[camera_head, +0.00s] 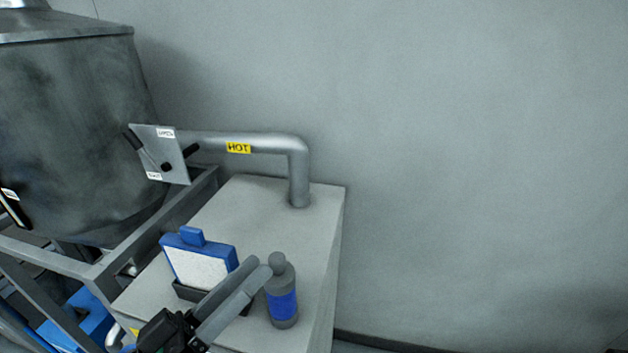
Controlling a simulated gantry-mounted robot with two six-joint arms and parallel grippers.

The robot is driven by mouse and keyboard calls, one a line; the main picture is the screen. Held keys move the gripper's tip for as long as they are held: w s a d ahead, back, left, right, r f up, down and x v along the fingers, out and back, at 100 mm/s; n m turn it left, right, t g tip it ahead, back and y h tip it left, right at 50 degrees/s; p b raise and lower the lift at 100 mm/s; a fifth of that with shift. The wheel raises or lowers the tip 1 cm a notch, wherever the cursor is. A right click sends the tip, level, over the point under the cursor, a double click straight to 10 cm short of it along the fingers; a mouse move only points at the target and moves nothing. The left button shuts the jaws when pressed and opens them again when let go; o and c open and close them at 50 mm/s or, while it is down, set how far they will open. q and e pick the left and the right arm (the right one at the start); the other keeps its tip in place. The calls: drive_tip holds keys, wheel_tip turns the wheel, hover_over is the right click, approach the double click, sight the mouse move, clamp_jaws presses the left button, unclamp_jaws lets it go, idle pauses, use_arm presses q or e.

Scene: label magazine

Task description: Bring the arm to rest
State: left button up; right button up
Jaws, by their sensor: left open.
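My left gripper (256,268) comes up from the bottom edge over the light grey cabinet top. Its two long grey fingers point up and to the right. It is open, and I see nothing between the fingers. The fingertips lie just left of a grey bottle with a blue band (282,305) in the picture; whether they touch it I cannot tell. A blue-framed label magazine with a white face (203,266) stands in a dark holder (195,292) to the left of the fingers, which hide part of the holder. My right gripper is not in view.
The cabinet top (245,205) is clear towards the back. A grey pipe with a yellow HOT label (238,148) runs from the large dark tank (70,120) down into it. A tilted metal plate with a black lever (162,150) stands by the tank. Grey frame bars (125,255) lie left.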

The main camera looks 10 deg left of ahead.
use_arm(q)
wheel_tip(320, 180, up, 14)
drive_tip(key=s+d+f+m+t, duration=0.1)
drive_tip(key=s+d+m+t, duration=0.1)
drive_tip(key=d+m+t, duration=0.15)
drive_tip(key=s+a+r+n+t+y, duration=0.35)
drive_tip(key=a+r+t+y, duration=0.25)
drive_tip(key=a+r+y, duration=0.3)
wheel_tip(320, 180, up, 17)
drive_tip(key=y+p, duration=0.1)
drive_tip(key=p, duration=1.5)
drive_tip(key=shift+s, duration=0.2)
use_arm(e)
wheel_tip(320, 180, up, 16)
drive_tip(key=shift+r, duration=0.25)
use_arm(q)
drive_tip(key=shift+s, duration=0.1)
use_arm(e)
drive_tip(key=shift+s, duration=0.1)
